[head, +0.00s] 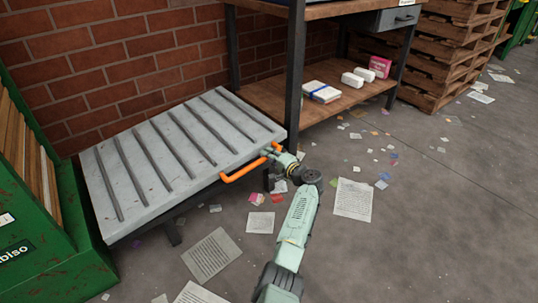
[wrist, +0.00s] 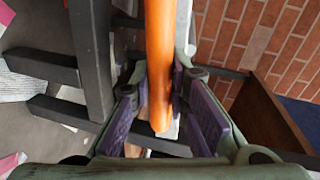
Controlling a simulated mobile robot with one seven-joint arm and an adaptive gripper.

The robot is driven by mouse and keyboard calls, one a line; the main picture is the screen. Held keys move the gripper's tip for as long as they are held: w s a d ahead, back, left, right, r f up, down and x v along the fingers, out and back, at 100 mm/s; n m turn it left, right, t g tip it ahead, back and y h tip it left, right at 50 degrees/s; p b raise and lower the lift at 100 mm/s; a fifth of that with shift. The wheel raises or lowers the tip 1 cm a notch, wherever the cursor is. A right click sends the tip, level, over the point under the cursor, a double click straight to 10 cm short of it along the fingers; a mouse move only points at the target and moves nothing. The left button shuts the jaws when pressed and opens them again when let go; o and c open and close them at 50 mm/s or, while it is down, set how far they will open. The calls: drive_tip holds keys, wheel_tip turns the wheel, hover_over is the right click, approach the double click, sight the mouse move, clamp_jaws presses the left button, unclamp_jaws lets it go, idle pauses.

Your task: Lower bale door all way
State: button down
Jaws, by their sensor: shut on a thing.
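The bale door (head: 165,158) is a grey ribbed panel with worn paint. It lies roughly flat, above the floor, beside the green machine in the head view. An orange bar handle (head: 243,172) runs along its right front edge. My gripper (head: 272,168) is at the right part of this handle, with my arm reaching in from below. In the wrist view the orange handle (wrist: 159,50) passes between the purple finger pads, and my gripper (wrist: 161,92) is shut on it. The door's underside and hinge are hidden.
The green machine (head: 60,240) stands at the left, and a brick wall (head: 110,60) is behind. A workbench (head: 320,10) with a lower wooden shelf (head: 265,95) is close behind the door's right end. Pallets (head: 450,55) stand at the right. Paper scraps litter the open floor.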

idle(0.4)
drive_tip(key=c, duration=1.5)
unclamp_jaws()
drive_tip(key=shift+f, duration=0.1)
drive_tip(key=shift+c, duration=0.2)
wheel_tip(320, 180, up, 10)
drive_tip(key=shift+r, duration=0.1)
drive_tip(key=p+v, duration=0.8)
drive_tip(key=v, duration=0.4)
drive_tip(key=shift+s, duration=0.25)
drive_tip(key=shift+c, duration=0.2)
